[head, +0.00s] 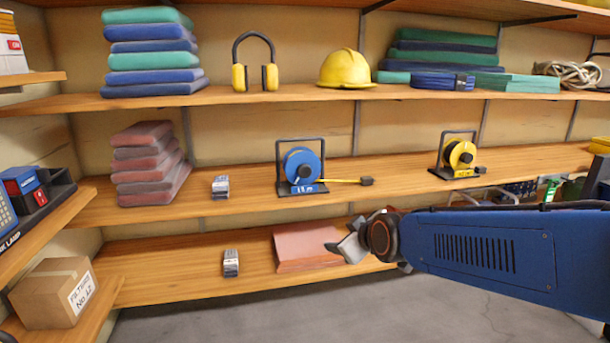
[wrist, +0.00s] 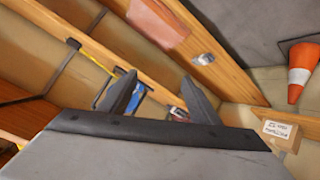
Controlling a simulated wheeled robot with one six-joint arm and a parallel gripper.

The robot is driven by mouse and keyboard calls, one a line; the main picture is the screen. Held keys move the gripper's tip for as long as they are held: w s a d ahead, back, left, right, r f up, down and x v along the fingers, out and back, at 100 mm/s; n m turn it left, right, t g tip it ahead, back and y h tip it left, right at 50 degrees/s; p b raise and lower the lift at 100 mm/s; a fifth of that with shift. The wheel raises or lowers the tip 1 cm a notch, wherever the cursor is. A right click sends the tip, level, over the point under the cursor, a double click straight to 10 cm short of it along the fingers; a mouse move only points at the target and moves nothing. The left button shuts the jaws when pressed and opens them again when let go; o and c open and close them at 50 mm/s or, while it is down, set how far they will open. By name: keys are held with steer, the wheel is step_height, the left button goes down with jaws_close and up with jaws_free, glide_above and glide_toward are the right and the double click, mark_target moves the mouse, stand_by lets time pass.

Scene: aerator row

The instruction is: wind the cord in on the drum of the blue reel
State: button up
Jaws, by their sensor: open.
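The blue reel (head: 302,164) stands upright in a dark frame on the middle shelf, with a dark knob on its drum face. Its yellow cord (head: 340,180) runs out to the right along the shelf and ends in a dark plug (head: 367,181). My gripper (head: 346,245) is below and to the right of the reel, in front of the lower shelf, apart from it. In the wrist view my gripper (wrist: 160,77) is open and empty. The blue reel (wrist: 138,98) shows there partly hidden behind the left finger, with its cord (wrist: 92,58) and plug (wrist: 73,43).
A yellow reel (head: 460,154) stands farther right on the middle shelf. A small box (head: 220,187) and stacked pink cloths (head: 150,170) lie left of the blue reel. A pink block (head: 303,248) lies on the lower shelf beside my gripper. An orange cone (wrist: 300,72) stands on the floor.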

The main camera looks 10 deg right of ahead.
steer(key=w+a+r+n+t, duration=0.1)
steer(key=w+r+n+t, duration=0.15)
steer(key=w, duration=0.45)
steer(key=w+a+r+n+t, duration=0.1)
steer(key=w+r+n+t, duration=0.2)
steer(key=w, duration=0.5)
steer(key=t+h, duration=0.1)
glide_toward(306, 173)
steer(key=w, duration=0.9)
steer(key=shift+w+a, duration=0.1)
steer(key=shift+w, duration=0.05)
steer(key=c, duration=1.1)
